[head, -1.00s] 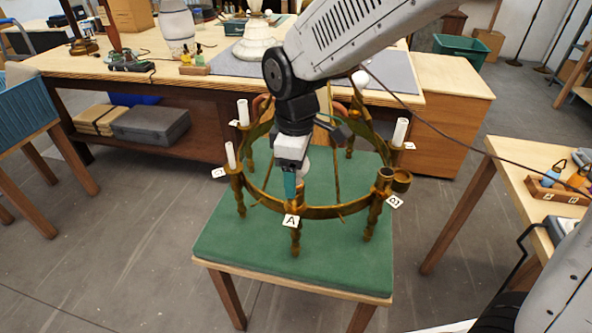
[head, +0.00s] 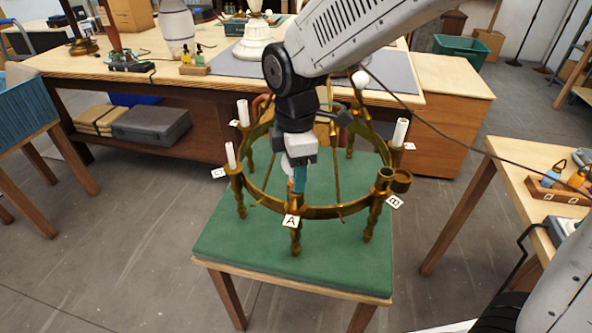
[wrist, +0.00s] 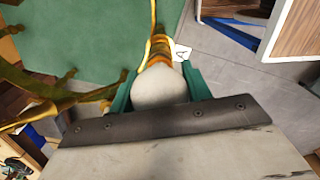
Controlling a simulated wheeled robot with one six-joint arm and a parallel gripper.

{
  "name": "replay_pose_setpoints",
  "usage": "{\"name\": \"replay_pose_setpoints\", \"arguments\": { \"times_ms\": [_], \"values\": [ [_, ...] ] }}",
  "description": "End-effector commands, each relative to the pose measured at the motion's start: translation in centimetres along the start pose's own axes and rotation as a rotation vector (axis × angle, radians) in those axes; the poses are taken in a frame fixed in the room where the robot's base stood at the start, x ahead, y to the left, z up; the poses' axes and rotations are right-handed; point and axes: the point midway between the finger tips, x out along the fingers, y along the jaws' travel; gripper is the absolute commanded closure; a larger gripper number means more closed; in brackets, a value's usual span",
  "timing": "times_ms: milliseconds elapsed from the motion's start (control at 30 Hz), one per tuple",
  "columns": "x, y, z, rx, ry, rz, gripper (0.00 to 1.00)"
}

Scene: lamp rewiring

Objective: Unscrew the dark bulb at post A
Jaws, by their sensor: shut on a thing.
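The brass ring chandelier (head: 335,211) stands on a green-topped table. Post A (head: 296,238) is at its front, with a white label A (head: 291,221). My gripper (head: 298,184) points down over post A, its teal fingers at the top of the post. In the wrist view my gripper (wrist: 160,92) is shut on a rounded, pale grey bulb (wrist: 160,87), one finger on each side. The bulb sits in line with the brass post (wrist: 159,50). The fingers mostly hide the bulb in the head view.
White candle sleeves (head: 400,132) stand on other posts, and a round white bulb (head: 360,79) shows at the back. Post B's cup (head: 385,174) is open at right front. A side table (head: 507,165) with a wooden tray (head: 556,193) is at right.

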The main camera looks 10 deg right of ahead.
Motion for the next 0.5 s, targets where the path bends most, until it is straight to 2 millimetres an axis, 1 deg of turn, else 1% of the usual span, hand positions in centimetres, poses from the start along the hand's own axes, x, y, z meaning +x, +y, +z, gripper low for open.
{"name": "replay_pose_setpoints", "arguments": {
  "times_ms": [200, 500],
  "values": [
    [-1.1, 0.0, 0.0, 0.001, 0.000, 0.001, 0.75],
    [-2.1, 0.0, 0.0, 0.002, 0.000, 0.000, 0.75]
  ]
}}
